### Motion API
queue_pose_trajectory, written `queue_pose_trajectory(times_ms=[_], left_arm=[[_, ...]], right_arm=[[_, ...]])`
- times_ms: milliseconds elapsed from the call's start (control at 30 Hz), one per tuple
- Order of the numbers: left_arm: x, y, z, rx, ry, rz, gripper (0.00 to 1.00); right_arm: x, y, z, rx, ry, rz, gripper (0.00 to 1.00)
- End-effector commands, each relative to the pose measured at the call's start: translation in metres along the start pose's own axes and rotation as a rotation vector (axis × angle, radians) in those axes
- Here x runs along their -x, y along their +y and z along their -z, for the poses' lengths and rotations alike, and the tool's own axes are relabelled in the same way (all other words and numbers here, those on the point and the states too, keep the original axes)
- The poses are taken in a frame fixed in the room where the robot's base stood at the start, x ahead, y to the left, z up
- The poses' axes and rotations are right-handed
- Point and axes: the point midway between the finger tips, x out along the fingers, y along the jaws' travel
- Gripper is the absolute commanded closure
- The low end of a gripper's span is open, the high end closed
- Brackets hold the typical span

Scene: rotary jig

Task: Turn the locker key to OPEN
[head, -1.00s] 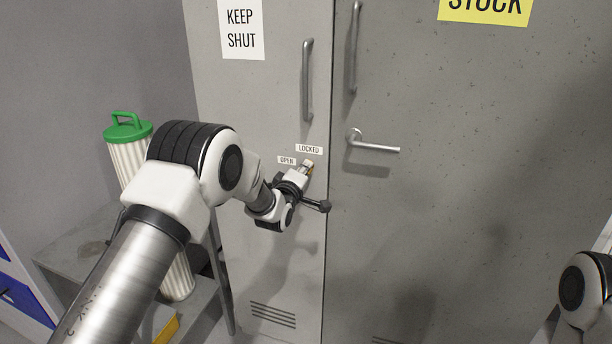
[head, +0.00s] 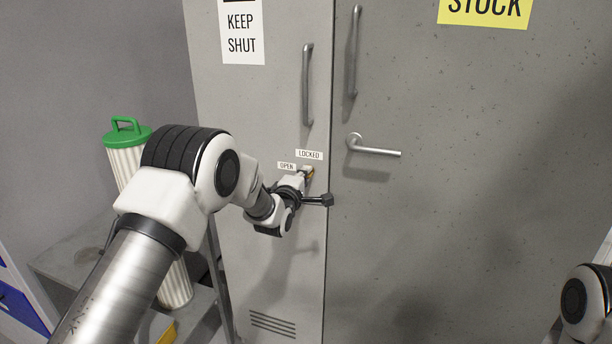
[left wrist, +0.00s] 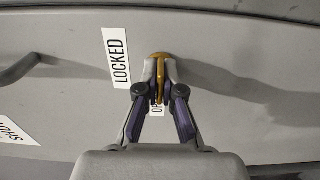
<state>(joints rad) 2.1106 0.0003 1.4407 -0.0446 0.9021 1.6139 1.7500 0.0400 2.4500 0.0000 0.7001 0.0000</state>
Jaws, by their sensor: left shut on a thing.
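A brass-coloured key (left wrist: 160,72) is in the grey left locker door (head: 262,225). My left gripper (left wrist: 160,84) is shut on the key, with one finger on each side of it. In the head view the left gripper (head: 307,174) is at the lock, and my wrist hides part of the door below it. The LOCKED label (head: 309,155) is just above the gripper tips and the OPEN label (head: 287,166) is to their left. In the left wrist view the LOCKED label (left wrist: 116,57) is clear, while the fingers partly cover the OPEN label. My right gripper is out of view.
A vertical bar handle (head: 307,85) is above the lock. The neighbouring door has a lever handle (head: 374,151) close to the right of my left wrist. A ribbed canister with a green lid (head: 127,131) stands on grey steps at the left.

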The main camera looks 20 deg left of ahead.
Motion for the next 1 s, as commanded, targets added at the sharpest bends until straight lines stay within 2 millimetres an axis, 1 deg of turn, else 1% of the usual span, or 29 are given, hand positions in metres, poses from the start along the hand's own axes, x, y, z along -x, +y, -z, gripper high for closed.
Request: queue_pose_trajectory(times_ms=[100, 167, 200, 467, 567, 667, 767, 900, 1000], left_arm=[[0.000, 0.000, 0.003, 0.005, 0.006, 0.000, 1.00], [0.000, 0.000, 0.003, 0.004, 0.005, 0.000, 0.77], [0.000, 0.000, 0.002, 0.004, 0.005, 0.000, 0.69], [0.000, 0.000, 0.001, 0.001, 0.002, 0.001, 0.69], [0.004, 0.000, 0.001, 0.001, 0.002, 0.001, 0.69], [0.017, -0.001, 0.001, 0.001, 0.002, 0.003, 0.69], [0.040, 0.000, 0.002, 0.001, 0.003, 0.004, 0.69], [0.078, 0.000, 0.003, 0.002, 0.004, 0.003, 0.69], [0.100, 0.000, 0.003, 0.002, 0.004, 0.002, 0.69]], right_arm=[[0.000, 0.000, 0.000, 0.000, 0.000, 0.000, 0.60], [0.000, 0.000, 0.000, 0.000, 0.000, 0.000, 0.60], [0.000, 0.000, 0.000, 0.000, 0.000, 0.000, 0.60], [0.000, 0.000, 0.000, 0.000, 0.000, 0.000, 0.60], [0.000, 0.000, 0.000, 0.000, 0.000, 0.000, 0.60], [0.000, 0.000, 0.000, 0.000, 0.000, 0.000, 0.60], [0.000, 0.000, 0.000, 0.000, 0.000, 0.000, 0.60], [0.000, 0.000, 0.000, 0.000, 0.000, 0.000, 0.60], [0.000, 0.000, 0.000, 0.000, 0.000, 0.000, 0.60]])
